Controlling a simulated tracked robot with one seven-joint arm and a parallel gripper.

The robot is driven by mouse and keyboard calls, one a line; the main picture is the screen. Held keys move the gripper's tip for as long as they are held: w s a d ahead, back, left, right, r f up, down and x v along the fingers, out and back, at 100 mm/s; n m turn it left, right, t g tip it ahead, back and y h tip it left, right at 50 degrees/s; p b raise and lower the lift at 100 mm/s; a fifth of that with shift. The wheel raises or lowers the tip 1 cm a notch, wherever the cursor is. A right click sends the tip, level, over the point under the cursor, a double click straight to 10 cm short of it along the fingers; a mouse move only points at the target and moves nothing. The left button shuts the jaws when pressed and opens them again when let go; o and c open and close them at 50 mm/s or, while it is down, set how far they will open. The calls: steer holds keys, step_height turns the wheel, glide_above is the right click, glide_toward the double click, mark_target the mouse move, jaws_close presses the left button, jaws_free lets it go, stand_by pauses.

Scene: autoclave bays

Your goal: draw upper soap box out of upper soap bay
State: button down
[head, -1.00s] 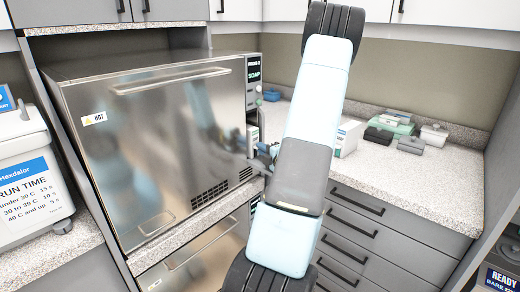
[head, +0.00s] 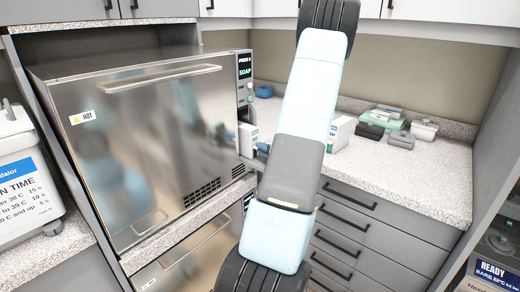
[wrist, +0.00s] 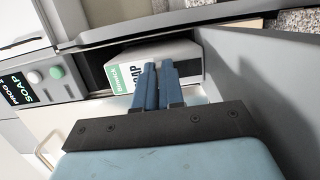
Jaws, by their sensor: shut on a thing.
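The upper soap box (wrist: 124,77) is white with a green strip and dark SOAP lettering. In the wrist view it sits in the opening of the upper soap bay (wrist: 94,72), beside the SOAP control panel (wrist: 35,87). My gripper (wrist: 160,72) has its blue fingers closed at the box's front, covering part of the lettering. In the head view the box (head: 248,136) shows as a small white patch at the autoclave's right edge; my arm hides most of the fingers. How far the box stands out of the bay is hard to tell.
The steel autoclave (head: 150,140) with its shut door is left of my arm. A grey panel (wrist: 250,85) stands close to the right of my fingers in the wrist view. White boxes (head: 341,132) and several small cases (head: 380,122) stand on the right counter.

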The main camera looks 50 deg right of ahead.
steer(key=shift+s+d, duration=0.15)
steer(key=shift+s, duration=1.75)
steer(key=shift+s+d, duration=0.15)
steer(key=shift+s, duration=1.7)
steer(key=c, duration=1.2)
jaws_free()
steer(key=shift+o, duration=0.2)
steer(key=s+a, duration=0.2)
steer(key=s, duration=1.1)
steer(key=shift+s, duration=0.35)
